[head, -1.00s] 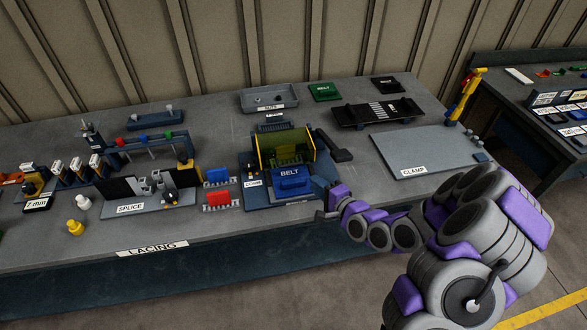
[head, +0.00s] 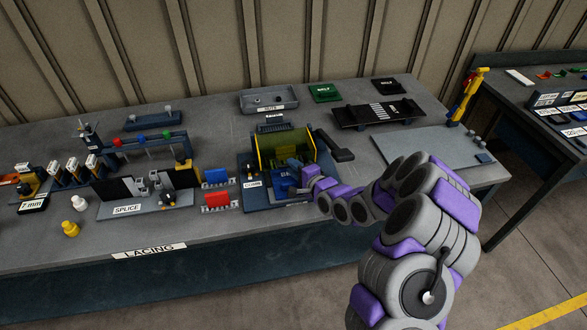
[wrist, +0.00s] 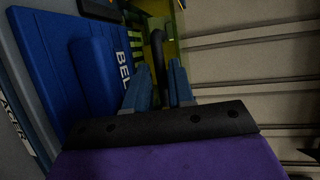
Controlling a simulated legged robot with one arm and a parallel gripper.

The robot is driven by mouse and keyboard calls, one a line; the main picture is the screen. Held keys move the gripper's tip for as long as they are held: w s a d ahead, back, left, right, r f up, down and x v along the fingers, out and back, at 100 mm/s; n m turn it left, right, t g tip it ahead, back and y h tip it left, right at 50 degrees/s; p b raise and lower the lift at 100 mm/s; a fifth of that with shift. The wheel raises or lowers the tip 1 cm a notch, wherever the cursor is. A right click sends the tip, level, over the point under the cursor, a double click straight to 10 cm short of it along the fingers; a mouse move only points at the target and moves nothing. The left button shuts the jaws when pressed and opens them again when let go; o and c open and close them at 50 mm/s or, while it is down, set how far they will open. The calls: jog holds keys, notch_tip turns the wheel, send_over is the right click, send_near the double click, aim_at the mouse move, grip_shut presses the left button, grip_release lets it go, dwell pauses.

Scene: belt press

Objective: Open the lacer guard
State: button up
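The lacer guard (head: 268,150) is a see-through yellow panel standing upright on the dark lacer in the middle of the bench. Its yellow-green surface also shows at the top of the wrist view (wrist: 172,48). My gripper (head: 289,168) is at the front of the guard, above the blue belt block. In the wrist view, the two blue-grey fingers of my gripper (wrist: 157,82) are apart. A dark curved bar (wrist: 158,50) shows between and beyond them; contact cannot be told. The blue block marked BELT (wrist: 92,75) lies left of the fingers.
Red (head: 218,199) and blue (head: 216,177) comb-like pieces stand left of the lacer. A dark lever (head: 336,148) sticks out on its right. A grey clamp plate (head: 410,148) lies farther right, partly behind my arm. A grey tray (head: 269,98) stands behind the lacer.

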jog(key=shift+w+a, duration=0.1)
jog(key=shift+a, duration=0.1)
grip_shut()
jog(key=shift+f, duration=0.1)
dwell(0.4)
